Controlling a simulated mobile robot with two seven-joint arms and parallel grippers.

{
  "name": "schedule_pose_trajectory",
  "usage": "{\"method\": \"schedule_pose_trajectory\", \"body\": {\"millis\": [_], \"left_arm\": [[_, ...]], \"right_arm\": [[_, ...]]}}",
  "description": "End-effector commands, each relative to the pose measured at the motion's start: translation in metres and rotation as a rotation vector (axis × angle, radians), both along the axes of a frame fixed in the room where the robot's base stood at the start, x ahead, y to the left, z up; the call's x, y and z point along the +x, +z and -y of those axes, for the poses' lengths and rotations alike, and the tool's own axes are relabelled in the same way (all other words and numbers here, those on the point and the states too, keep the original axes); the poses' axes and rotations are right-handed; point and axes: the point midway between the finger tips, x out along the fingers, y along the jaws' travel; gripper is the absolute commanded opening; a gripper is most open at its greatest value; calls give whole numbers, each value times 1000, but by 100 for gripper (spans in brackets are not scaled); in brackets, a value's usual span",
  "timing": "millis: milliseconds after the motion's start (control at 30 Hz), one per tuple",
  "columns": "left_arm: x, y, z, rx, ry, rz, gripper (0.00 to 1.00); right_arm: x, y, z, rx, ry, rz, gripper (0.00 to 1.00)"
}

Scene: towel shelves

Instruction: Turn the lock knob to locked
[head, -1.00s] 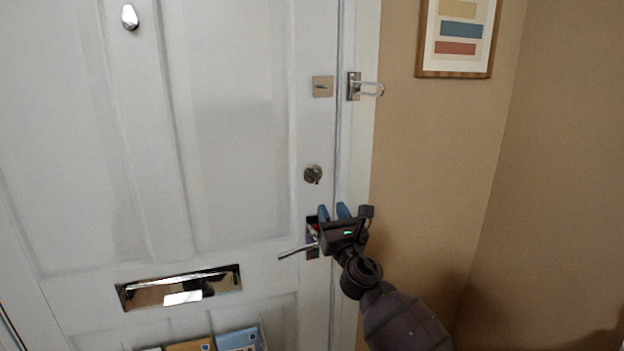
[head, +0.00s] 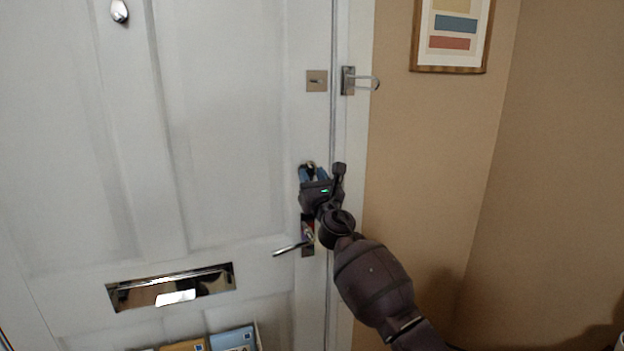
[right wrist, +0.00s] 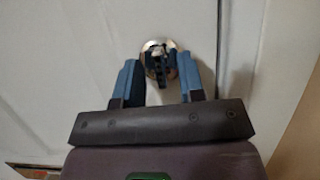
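The lock knob (head: 307,166) is a small round metal piece on the white door (head: 235,130), near its right edge. In the head view my right gripper (head: 313,174) is at the knob and covers its lower part. In the right wrist view the knob (right wrist: 158,62) sits between the blue fingertips of the right gripper (right wrist: 159,75). The fingers are apart, with gaps on both sides of the knob. The knob's exact turn is hard to make out. My left gripper is not in view.
A lever handle (head: 290,249) is just below my right gripper. A square plate (head: 317,81) is above the knob, and a metal loop guard (head: 349,81) is on the frame. A mail slot (head: 172,287) is lower left.

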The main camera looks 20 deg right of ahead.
Motion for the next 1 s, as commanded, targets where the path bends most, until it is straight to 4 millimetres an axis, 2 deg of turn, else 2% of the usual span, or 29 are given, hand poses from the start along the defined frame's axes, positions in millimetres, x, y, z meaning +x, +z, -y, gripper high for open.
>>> {"method": "schedule_pose_trajectory", "body": {"millis": [333,567,1000], "left_arm": [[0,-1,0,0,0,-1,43],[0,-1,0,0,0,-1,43],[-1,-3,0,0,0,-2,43]], "right_arm": [[3,2,0,1,0,1,36],[2,2,0,0,0,1,1],[2,1,-1,55,1,-2,0]]}}
